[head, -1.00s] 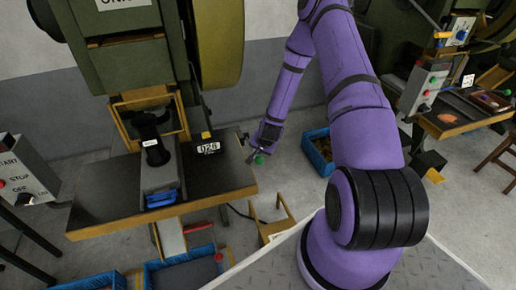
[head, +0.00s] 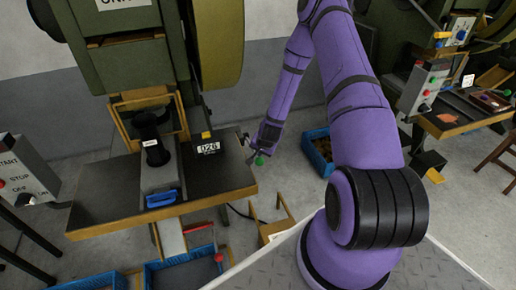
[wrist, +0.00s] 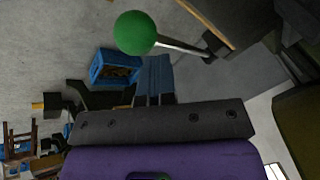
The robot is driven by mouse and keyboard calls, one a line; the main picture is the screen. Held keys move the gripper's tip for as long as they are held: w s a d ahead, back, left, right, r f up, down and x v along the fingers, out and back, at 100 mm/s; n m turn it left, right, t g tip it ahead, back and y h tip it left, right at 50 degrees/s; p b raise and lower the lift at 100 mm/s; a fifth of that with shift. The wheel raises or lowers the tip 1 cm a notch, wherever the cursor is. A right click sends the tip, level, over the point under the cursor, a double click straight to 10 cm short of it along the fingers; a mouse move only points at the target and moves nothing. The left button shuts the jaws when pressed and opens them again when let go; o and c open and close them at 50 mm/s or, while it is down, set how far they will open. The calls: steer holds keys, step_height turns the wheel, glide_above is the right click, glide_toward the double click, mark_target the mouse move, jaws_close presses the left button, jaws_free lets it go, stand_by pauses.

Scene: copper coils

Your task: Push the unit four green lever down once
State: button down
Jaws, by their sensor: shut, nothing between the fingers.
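The green lever knob (head: 259,161) sits on a thin metal rod at the right edge of the press table. In the wrist view the green ball (wrist: 134,33) is large and close, and its rod runs right to a dark pivot. My gripper (wrist: 157,62) is shut and empty, with its fingers just below the ball and rod in that picture. In the head view my gripper (head: 252,150) is small and dark beside the lever. Whether it touches the lever I cannot tell. The unit sign at the top is cut off, so its number cannot be read.
The press table (head: 100,205) carries a dark die post and a 026 label. A second machine (head: 450,115) is at far right.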

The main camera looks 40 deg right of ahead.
steer(key=shift+w+d+r, duration=0.1)
steer(key=shift+w+r, duration=0.25)
steer(key=shift+r, duration=0.55)
steer(key=shift+w+d+r, duration=0.1)
steer(key=shift+w+r, duration=0.2)
steer(key=shift+r, duration=0.65)
steer(key=shift+w+d+r, duration=0.1)
steer(key=shift+w+r, duration=0.25)
steer(key=shift+r, duration=0.55)
steer(key=shift+r, duration=0.1)
steer(key=r, duration=0.1)
steer(key=w+r, duration=0.1)
steer(key=r, duration=0.2)
steer(key=shift+w+d+r, duration=0.25)
steer(key=shift+w, duration=0.1)
